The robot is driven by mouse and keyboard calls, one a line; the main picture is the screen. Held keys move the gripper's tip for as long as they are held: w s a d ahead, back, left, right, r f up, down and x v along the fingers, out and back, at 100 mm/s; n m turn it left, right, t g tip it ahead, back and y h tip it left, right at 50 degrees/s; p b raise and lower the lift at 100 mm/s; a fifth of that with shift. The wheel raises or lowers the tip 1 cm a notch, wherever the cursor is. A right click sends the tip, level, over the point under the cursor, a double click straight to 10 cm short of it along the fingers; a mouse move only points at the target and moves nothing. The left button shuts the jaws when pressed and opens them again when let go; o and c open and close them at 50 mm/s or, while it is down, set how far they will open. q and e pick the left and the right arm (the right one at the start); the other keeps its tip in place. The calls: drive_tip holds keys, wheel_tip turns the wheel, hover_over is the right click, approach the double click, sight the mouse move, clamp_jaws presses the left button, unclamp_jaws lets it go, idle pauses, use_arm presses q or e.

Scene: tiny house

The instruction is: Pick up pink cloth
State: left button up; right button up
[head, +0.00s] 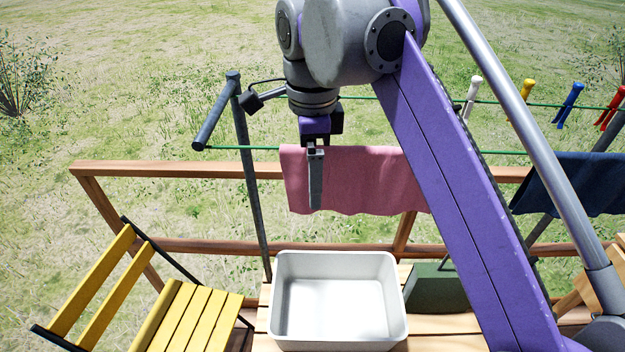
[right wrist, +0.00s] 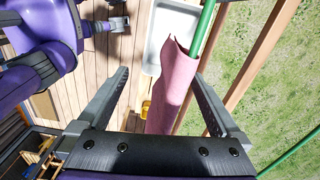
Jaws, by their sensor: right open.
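The pink cloth (head: 365,180) hangs over a green line in the head view. In the right wrist view the pink cloth (right wrist: 175,88) shows edge-on between the spread fingers, closer to the right-hand finger. My right gripper (head: 315,205) points down over the left part of the cloth. In its own view the right gripper (right wrist: 161,76) is open, and I see no finger pressing on the cloth. What looks like my left gripper (right wrist: 120,24) is small at the top of the right wrist view, away from the cloth; its jaw opening is unclear.
A white basin (head: 338,345) stands on the wooden deck below the cloth. A yellow slatted chair (head: 185,315) is at left. A dark blue cloth (head: 572,185) and several coloured pegs (head: 568,105) are on the lines at right. A wooden railing (head: 180,168) runs behind.

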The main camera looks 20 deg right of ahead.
drive_tip(key=shift+f, duration=0.75)
drive_tip(key=shift+c, duration=0.2)
drive_tip(key=c, duration=1.1)
drive_tip(key=shift+w, duration=0.2)
clamp_jaws()
drive_tip(key=shift+s, duration=0.1)
